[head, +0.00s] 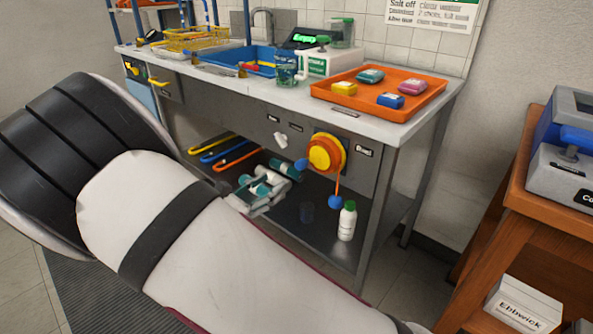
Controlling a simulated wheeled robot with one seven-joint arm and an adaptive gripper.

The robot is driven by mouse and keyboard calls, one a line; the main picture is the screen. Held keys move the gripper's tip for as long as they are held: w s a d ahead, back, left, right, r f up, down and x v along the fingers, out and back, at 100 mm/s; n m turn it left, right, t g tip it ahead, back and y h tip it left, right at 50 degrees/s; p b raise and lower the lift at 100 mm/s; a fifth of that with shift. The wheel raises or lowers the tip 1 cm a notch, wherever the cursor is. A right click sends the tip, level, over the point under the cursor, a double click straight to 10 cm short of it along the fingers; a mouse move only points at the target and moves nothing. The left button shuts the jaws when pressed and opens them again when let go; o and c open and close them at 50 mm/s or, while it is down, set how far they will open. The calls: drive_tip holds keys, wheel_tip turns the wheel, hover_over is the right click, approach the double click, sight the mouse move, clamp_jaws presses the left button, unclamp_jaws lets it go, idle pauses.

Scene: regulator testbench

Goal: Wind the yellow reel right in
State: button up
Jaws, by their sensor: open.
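The yellow reel (325,153), with an orange rim, is mounted on the front panel of the metal bench, right of centre. A blue knob (301,165) shows at its lower left edge. An orange cord (338,184) hangs from the reel to a blue ball (335,202), below the panel and above the lower shelf. My gripper (276,177), white and grey with teal pads, is open and looks empty. It is left of and below the reel, close to the blue knob in the picture; whether they touch cannot be told. My forearm hides part of the bench's lower left.
A white-and-green bottle (347,221) stands on the lower shelf (310,240), near the hanging ball. A small white handle (281,138) is on the panel left of the reel. An orange tray (425,107) lies on the benchtop above. A wooden stand (520,200) is at right.

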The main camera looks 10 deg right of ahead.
sight(297, 167)
drive_tip(key=b+x, duration=0.3)
drive_tip(key=x, duration=0.7)
drive_tip(key=shift+w+d, duration=0.1)
drive_tip(key=shift+d, duration=0.05)
drive_tip(key=shift+c, duration=0.6)
clamp_jaws()
